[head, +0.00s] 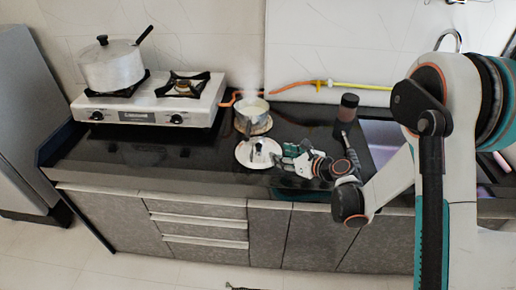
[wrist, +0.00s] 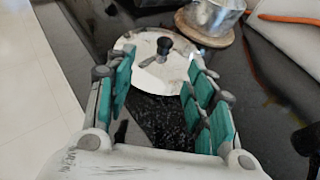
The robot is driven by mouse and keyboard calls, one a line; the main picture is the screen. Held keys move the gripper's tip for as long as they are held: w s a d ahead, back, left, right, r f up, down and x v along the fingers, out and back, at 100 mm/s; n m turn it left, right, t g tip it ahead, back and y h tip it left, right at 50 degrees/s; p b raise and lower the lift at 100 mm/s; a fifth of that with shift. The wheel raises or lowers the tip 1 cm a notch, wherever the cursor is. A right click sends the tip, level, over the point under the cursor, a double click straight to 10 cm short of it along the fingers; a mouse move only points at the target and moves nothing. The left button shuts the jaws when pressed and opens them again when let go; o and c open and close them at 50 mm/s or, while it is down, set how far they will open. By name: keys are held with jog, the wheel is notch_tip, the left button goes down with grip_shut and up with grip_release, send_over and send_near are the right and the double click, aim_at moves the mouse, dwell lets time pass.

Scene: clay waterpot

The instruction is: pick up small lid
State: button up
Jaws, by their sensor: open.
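The small lid (head: 245,159) is a white disc with a black knob, lying flat on the dark counter. In the wrist view the lid (wrist: 135,83) is ahead of my gripper (wrist: 158,68), with its dark knob (wrist: 164,45) upright near the middle between the finger lines. My gripper (head: 282,156) is open and empty, just right of the lid in the head view. Its green-padded fingers point toward the lid, and the fingertips overlap its near edge in the wrist view. I cannot tell whether they touch it.
A small pot (head: 252,106) stands on a round wooden board (head: 262,127) just behind the lid. A dark bottle (head: 347,107) stands to the right. A gas stove (head: 205,106) with a large lidded pot (head: 113,68) is at the left. The front-left counter is clear.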

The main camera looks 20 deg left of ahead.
jog(key=b, duration=0.2)
send_near(258, 144)
jog(key=shift+s+a+f, duration=0.15)
jog(key=shift+a+f, duration=0.4)
jog(key=shift+f, duration=0.25)
jog(key=shift+x, duration=0.8)
jog(key=w+a+b, duration=0.1)
jog(key=a, duration=0.1)
jog(key=w+a+f+b, duration=0.1)
jog(key=w+a, duration=0.1)
jog(key=shift+w, duration=0.1)
jog(key=shift+r, duration=0.1)
grip_shut()
